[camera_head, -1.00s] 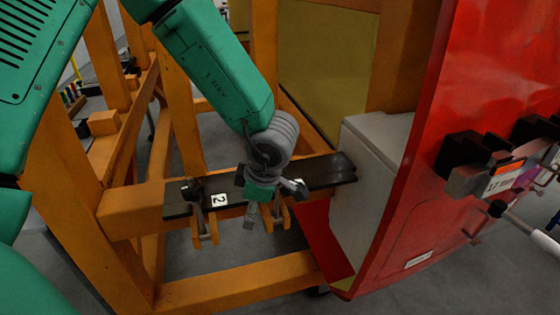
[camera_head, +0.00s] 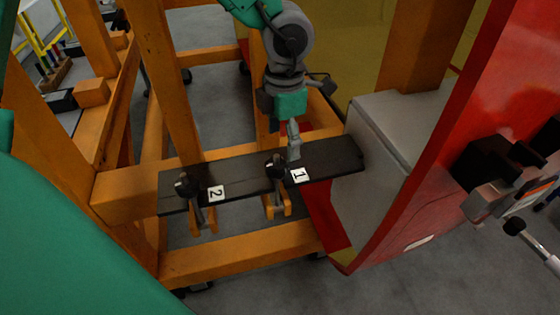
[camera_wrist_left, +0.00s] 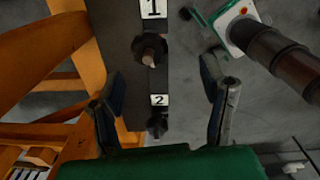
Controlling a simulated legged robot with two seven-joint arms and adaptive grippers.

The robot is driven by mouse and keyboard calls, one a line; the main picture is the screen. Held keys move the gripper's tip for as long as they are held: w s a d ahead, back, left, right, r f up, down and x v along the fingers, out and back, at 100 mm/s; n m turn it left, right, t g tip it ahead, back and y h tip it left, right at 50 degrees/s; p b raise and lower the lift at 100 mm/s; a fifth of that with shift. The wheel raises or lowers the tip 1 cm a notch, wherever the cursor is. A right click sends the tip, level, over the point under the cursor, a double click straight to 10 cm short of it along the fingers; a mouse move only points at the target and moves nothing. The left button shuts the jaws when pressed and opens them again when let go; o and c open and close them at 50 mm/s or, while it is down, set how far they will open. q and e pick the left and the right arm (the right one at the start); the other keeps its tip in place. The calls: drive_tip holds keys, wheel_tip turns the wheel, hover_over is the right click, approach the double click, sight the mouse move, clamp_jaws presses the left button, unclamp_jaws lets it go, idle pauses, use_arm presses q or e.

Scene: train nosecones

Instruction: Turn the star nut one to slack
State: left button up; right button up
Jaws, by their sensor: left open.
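Star nut one (camera_head: 276,163) is a dark knob on a black bar (camera_head: 240,178), beside the white label "1" (camera_head: 300,175). A clamp bolt with an orange fork hangs below it. Star nut two (camera_head: 186,185) sits further left by the label "2". My left gripper (camera_head: 294,145) is just behind and right of star nut one, apart from it, pointing down near the bar's far edge. In the left wrist view the fingers (camera_wrist_left: 161,78) are spread wide and empty. Star nut one (camera_wrist_left: 149,48) shows beyond the fingertips and star nut two (camera_wrist_left: 156,126) between the fingers. My right gripper is not seen.
Orange frame beams (camera_head: 235,252) surround the bar. A grey box (camera_head: 405,125) and the red nosecone (camera_head: 430,185) stand close on the right. Dark clamps (camera_head: 490,170) are on the nosecone. Grey floor shows through the frame.

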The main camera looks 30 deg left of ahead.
sight(282, 165)
use_arm(q)
drive_tip(key=f, duration=0.4)
drive_tip(key=a+f, duration=0.1)
drive_tip(key=f, duration=0.1)
drive_tip(key=shift+w+f, duration=0.1)
drive_tip(key=shift+w, duration=0.25)
drive_tip(key=a+f, duration=0.2)
drive_tip(key=f, duration=0.1)
drive_tip(key=shift+s+a, duration=0.15)
drive_tip(key=shift+a, duration=0.25)
drive_tip(key=shift+f, duration=0.1)
drive_tip(key=shift+d, duration=0.25)
drive_tip(key=d, duration=0.2)
drive_tip(key=shift+d+r, duration=0.2)
drive_tip(key=shift+d, duration=0.1)
drive_tip(key=c, duration=1.1)
drive_tip(key=shift+a+f, duration=0.15)
drive_tip(key=shift+a, duration=0.7)
drive_tip(key=shift+c, duration=0.2)
drive_tip(key=shift+d, duration=0.25)
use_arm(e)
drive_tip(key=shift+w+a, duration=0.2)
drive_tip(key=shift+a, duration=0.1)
